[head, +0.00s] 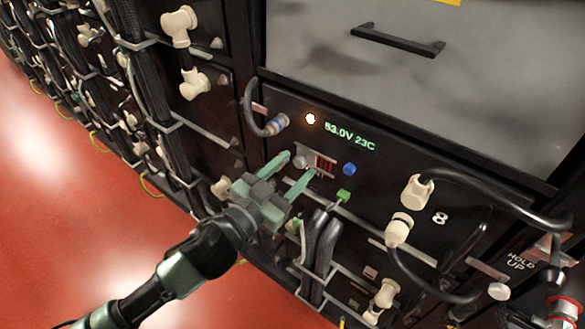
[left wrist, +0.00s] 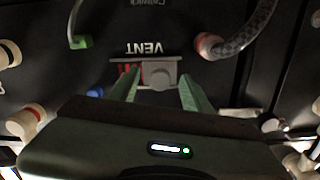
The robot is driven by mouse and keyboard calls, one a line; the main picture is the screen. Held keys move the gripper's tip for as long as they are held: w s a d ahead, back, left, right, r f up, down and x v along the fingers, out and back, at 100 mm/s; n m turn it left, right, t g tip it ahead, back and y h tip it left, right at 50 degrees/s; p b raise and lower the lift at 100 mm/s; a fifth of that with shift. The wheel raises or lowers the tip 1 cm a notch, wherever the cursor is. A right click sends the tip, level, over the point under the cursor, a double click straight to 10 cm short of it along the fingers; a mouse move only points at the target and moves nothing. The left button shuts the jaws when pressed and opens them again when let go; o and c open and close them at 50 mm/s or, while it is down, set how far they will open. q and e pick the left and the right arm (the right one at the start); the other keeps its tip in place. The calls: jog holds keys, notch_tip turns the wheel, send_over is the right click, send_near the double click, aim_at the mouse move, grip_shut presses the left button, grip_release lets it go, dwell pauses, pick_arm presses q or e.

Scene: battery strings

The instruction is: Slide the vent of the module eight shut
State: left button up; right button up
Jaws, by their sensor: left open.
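Module eight (head: 440,219) is a black panel marked "8" with a green readout of 53.0V 23C. Its vent (head: 324,165) shows dark red slots uncovered, with a grey sliding knob (head: 300,160) at the left end. In the left wrist view the picture is upside down: the red slots (left wrist: 127,70) lie left of the knob (left wrist: 159,74), near the label VENT. My left gripper (head: 298,164) is open at the vent, its green fingertips either side of the knob. I cannot tell whether they touch it. My right gripper is not in view.
A blue button (head: 349,169) and a green plug (head: 343,195) sit close beside the vent. A black cable loop (head: 250,107) hangs at its upper left, and thick cables (head: 322,240) run below. Open red floor (head: 80,190) lies left of the rack.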

pick_arm(q)
grip_shut()
dwell(1.2)
